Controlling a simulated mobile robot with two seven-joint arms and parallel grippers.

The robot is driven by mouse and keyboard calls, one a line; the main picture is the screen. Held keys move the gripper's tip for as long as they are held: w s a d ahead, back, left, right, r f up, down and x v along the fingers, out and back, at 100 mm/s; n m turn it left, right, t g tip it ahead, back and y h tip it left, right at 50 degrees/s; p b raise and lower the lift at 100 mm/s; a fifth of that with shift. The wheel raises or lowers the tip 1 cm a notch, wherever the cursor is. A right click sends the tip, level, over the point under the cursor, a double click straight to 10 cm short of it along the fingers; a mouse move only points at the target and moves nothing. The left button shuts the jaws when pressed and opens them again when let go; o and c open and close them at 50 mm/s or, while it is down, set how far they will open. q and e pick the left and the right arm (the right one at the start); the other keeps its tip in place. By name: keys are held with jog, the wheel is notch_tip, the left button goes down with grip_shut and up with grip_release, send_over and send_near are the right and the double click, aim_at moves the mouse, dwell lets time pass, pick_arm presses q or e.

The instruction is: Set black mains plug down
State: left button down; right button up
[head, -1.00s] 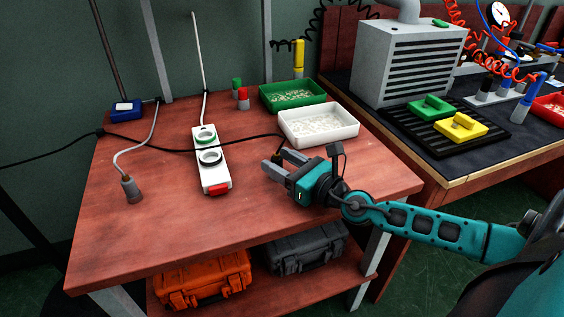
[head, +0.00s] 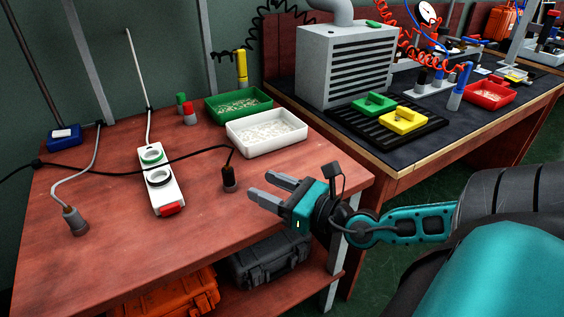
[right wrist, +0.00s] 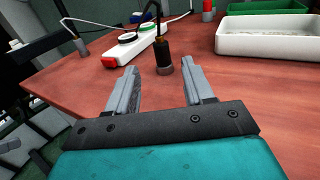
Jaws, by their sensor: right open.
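The black mains plug (head: 229,180) stands upright on the red-brown workbench (head: 110,265), with its black cable rising from its top and running left past the power strip. My right gripper (head: 259,186) is open and empty, just to the right of the plug and apart from it. In the right wrist view the plug (right wrist: 163,58) stands just beyond the gap between the open fingers (right wrist: 160,75). The white power strip (head: 160,185) lies left of the plug, with a red switch at its near end and round sockets. My left gripper is not in view.
A grey plug (head: 75,222) on a pale cable stands at the bench's left. A white tray (head: 262,150) and a green tray (head: 210,108) sit behind the black plug. A blue box (head: 64,142) is at the back left. The bench front is clear.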

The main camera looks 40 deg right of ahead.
jog(key=shift+v, duration=1.4)
